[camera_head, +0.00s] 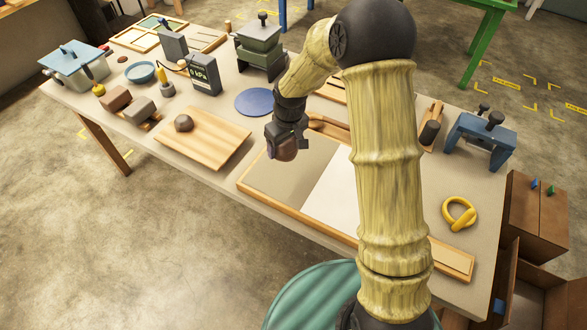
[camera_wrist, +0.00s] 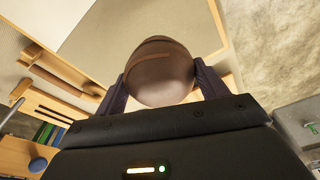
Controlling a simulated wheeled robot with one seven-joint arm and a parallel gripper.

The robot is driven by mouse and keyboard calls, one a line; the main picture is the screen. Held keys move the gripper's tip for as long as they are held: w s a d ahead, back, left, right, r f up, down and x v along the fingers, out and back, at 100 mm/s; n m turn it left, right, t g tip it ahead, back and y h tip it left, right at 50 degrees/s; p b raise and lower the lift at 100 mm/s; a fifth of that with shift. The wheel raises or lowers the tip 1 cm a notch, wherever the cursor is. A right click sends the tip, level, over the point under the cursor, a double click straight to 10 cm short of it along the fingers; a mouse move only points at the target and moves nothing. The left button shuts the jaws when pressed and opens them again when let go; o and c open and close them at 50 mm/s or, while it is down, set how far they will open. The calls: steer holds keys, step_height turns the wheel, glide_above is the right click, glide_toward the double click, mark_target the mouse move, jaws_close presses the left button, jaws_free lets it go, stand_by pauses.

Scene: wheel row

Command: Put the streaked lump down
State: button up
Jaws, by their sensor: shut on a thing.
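The streaked lump (camera_wrist: 160,75) is a rounded brown-grey mass with a lighter reddish-brown streak across it. My gripper (camera_head: 286,142) is shut on it, with a finger on each side in the wrist view. In the head view the lump (camera_head: 285,151) hangs below the fingers, over the left grey part of a wood-framed board (camera_head: 283,176). It appears to be above the board, but I cannot tell the exact gap. My arm hides part of the board's right side.
A wooden board (camera_head: 208,143) with a dark round lump (camera_head: 184,123) lies to the left. A blue disc (camera_head: 254,102) lies behind. A yellow ring-shaped thing (camera_head: 459,214) and a blue clamp-like stand (camera_head: 480,134) are at the right. The grey panel has bare room.

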steer(key=shift+r, duration=0.15)
glide_above(285, 172)
steer(key=shift+s+f+p, duration=0.15)
steer(key=shift+f+p, duration=0.25)
steer(key=shift+f, duration=2.75)
steer(key=shift+f, duration=1.9)
steer(key=o, duration=1.3)
steer(key=shift+d+f, duration=0.1)
